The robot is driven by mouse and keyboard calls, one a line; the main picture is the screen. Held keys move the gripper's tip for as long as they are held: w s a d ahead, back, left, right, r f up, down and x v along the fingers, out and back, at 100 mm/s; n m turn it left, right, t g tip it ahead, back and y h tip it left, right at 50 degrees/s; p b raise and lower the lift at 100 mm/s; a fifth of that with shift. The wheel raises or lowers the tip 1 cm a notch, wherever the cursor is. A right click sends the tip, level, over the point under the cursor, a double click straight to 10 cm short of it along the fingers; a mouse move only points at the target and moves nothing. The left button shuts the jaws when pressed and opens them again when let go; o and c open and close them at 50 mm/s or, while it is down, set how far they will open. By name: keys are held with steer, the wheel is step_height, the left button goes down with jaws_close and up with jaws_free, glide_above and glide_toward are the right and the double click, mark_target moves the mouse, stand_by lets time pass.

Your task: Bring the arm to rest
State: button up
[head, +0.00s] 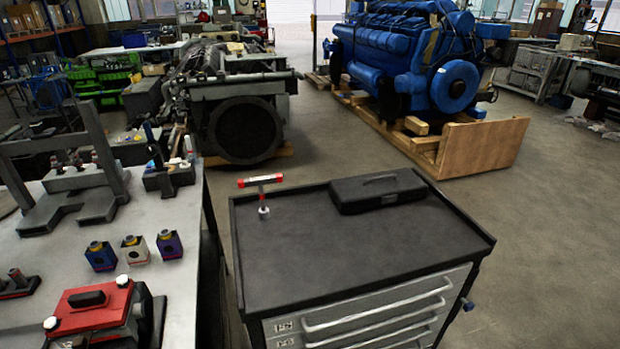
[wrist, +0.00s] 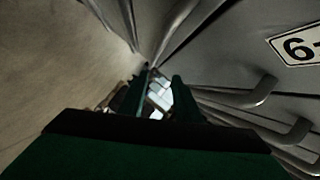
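My gripper (wrist: 158,88) shows only in the wrist view. Its two dark green fingers stand apart with a gap between them, and nothing is held in it. It is close to grey drawer fronts with bar handles (wrist: 250,97), which run along the right of the wrist view. A white label plate (wrist: 298,44) with a dark "6" is at the upper right there. My arm does not show in the head view.
In the head view a dark-topped tool cart (head: 345,245) stands in front, with a black case (head: 378,190) and a red-and-white T-handled tool (head: 261,182) on it. A workbench (head: 180,212) is left. Engines (head: 250,100) (head: 405,50) stand behind. Floor at right is clear.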

steer(key=s+a+r+n+t+y, duration=0.2)
steer(key=s+r+n+y, duration=0.4)
steer(key=s+r+n, duration=0.5)
steer(key=s+a+r+n+t+y, duration=0.3)
steer(key=s+a+r+n+y, duration=0.2)
steer(key=s+r+n, duration=0.6)
steer(key=s+r+y, duration=0.1)
steer(key=s+r, duration=0.4)
steer(key=s, duration=0.2)
steer(key=shift+s+a+r+y, duration=0.15)
steer(key=shift+s+r+y, duration=0.2)
steer(key=shift+s+y, duration=0.05)
